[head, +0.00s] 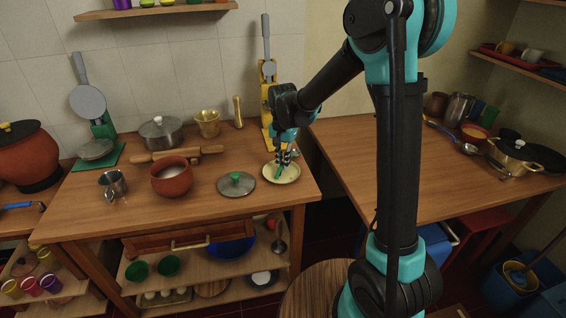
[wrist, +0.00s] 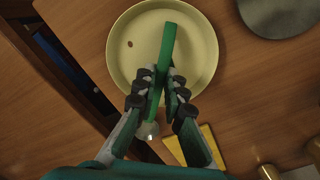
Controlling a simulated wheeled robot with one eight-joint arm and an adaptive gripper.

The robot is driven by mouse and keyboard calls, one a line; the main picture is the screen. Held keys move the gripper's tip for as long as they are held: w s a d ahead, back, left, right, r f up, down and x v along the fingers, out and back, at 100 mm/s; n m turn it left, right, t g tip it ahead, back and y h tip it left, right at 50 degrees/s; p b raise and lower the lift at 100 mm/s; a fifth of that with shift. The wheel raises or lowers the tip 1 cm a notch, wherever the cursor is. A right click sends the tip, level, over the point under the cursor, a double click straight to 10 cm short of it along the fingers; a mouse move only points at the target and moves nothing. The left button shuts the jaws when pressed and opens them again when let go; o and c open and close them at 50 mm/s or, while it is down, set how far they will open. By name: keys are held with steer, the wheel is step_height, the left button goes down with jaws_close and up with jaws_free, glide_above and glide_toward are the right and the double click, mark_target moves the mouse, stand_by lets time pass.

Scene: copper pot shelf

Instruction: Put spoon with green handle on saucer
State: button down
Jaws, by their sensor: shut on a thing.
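The pale yellow saucer (head: 290,179) lies near the right front corner of the left wooden table; it also shows in the wrist view (wrist: 121,55). My gripper (head: 284,158) is right above it, pointing down. In the wrist view my gripper (wrist: 161,82) is shut on the green handle of the spoon (wrist: 168,45). The handle's free end lies over the saucer. The spoon's metal end (wrist: 149,130) sticks out past the saucer's rim, between my fingers. In the head view only a bit of green handle (head: 280,174) shows. I cannot tell whether the spoon touches the saucer.
A metal lid with a green knob (head: 236,184) lies just left of the saucer, and a red clay pot (head: 171,177) stands further left. A tall yellow press (head: 268,105) stands behind. A gap separates this table from the right table (head: 360,150), whose near part is clear.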

steer(key=shift+f, duration=0.2)
steer(key=c, duration=1.6)
jaws_free()
steer(key=shift+r, duration=0.1)
step_height(320, 180, up, 12)
steer(key=s+d+f+n+t, duration=0.2)
steer(key=s+d+f, duration=0.5)
steer(key=s+d, duration=0.3)
steer(key=s+d+f+n+t, duration=0.2)
steer(key=s+d+f, duration=0.4)
steer(key=s+d, duration=0.4)
steer(key=d, duration=0.3)
steer(key=shift+s+f+n, duration=0.2)
steer(key=shift+f+n, duration=0.1)
steer(key=shift+f, duration=0.05)
steer(key=shift+d, duration=0.1)
